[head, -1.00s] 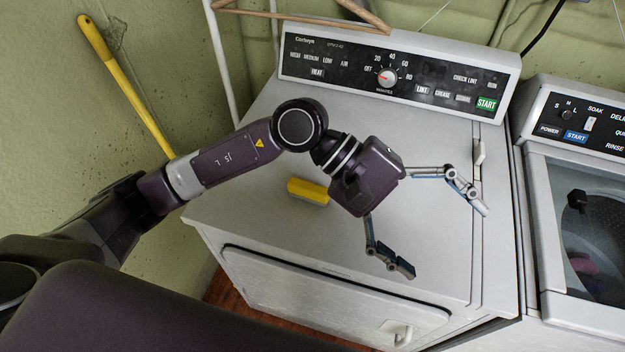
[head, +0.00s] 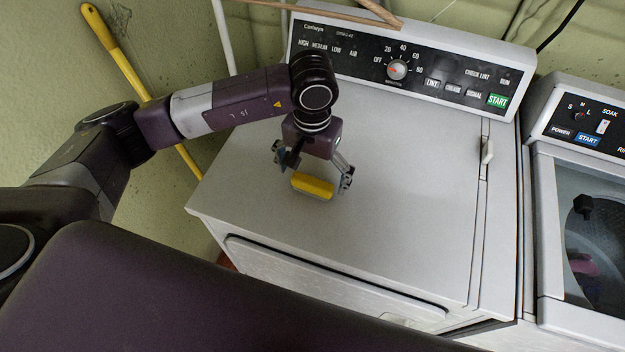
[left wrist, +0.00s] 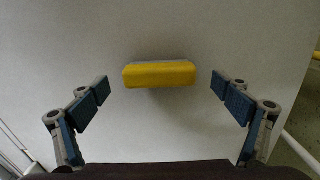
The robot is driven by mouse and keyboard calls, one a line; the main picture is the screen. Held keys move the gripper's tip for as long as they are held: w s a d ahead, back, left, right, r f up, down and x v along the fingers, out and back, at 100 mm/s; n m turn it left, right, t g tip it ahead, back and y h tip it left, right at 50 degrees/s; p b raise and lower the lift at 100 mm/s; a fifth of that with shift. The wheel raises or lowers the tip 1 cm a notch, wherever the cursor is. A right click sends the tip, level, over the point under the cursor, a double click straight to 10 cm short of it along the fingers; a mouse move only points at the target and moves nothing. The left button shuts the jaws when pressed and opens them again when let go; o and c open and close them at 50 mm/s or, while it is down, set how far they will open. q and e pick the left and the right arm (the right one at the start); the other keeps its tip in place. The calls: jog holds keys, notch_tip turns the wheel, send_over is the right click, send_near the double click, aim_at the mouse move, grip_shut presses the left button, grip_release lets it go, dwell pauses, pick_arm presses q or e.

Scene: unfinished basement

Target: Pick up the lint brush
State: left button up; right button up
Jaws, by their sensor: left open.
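The lint brush is a small yellow block (head: 312,185) lying on the white dryer top (head: 410,190). In the left wrist view the yellow brush (left wrist: 159,75) lies across the upper middle, with a pale strip along its far edge. My left gripper (head: 312,186) is open, pointing down at the brush, with one finger on each side of it. In the left wrist view the left gripper's fingers (left wrist: 160,88) are wide apart, with gaps between each fingertip and the brush ends. My right gripper is not in view.
The dryer's control panel (head: 400,68) rises along the back, with a wooden frame piece (head: 335,13) above it. A white lint-slot handle (head: 487,150) is at the right. A washer (head: 590,190) stands alongside. A yellow-handled tool (head: 130,70) leans on the wall. Much of the dryer top is clear.

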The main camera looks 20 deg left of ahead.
aim_at(312, 181)
pick_arm(q)
jog(key=shift+f+p, duration=0.45)
jog(key=shift+f, duration=1.1)
jog(key=c, duration=1.2)
